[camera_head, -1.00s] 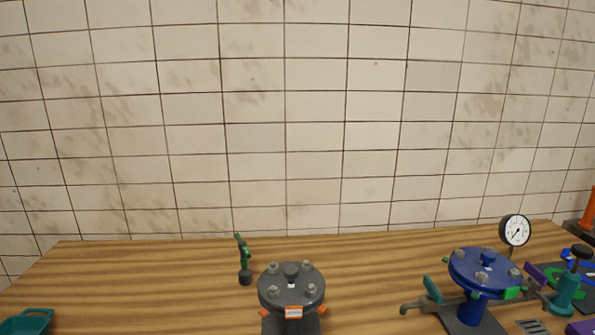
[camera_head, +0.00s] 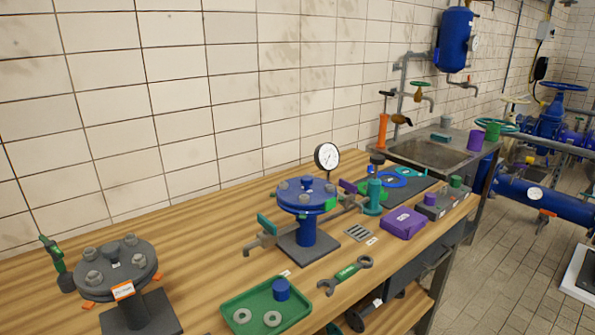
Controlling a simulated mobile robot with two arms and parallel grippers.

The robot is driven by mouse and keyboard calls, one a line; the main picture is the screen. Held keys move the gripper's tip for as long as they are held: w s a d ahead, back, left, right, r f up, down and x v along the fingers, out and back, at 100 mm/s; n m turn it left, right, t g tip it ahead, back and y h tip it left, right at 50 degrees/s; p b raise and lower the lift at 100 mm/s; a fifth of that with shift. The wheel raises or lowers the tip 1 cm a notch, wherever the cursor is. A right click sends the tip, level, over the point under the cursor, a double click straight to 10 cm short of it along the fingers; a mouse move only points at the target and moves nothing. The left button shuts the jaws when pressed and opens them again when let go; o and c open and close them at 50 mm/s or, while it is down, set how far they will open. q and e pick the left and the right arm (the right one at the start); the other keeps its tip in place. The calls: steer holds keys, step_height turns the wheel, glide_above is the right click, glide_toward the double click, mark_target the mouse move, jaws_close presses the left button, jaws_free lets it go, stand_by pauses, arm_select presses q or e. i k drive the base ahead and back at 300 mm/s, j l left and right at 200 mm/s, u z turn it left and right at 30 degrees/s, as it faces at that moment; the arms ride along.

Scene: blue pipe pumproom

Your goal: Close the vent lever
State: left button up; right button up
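A blue flanged vessel (camera_head: 306,194) with bolts on its lid stands on a dark base plate on the wooden bench. A grey spout (camera_head: 258,242) sticks out from its left side and carries a small teal lever (camera_head: 266,223), which looks like the vent lever. The lever stands up above the spout, tilted; I cannot tell from this whether it is open or closed. A pressure gauge (camera_head: 327,157) with a white face rises behind the vessel. Neither of my grippers is in view.
A dark grey flanged vessel (camera_head: 115,265) stands at the left. A green tray (camera_head: 265,306) with rings and a blue cap, a wrench (camera_head: 346,274) and a purple block (camera_head: 403,222) lie along the bench front. A sink (camera_head: 430,153) and blue pipes (camera_head: 545,200) are at the right.

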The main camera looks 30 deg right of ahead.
mark_target(348, 187)
steer(key=k+j+z, duration=0.1)
steer(key=z, duration=1.15)
steer(key=k+l, duration=0.05)
steer(key=k, duration=0.05)
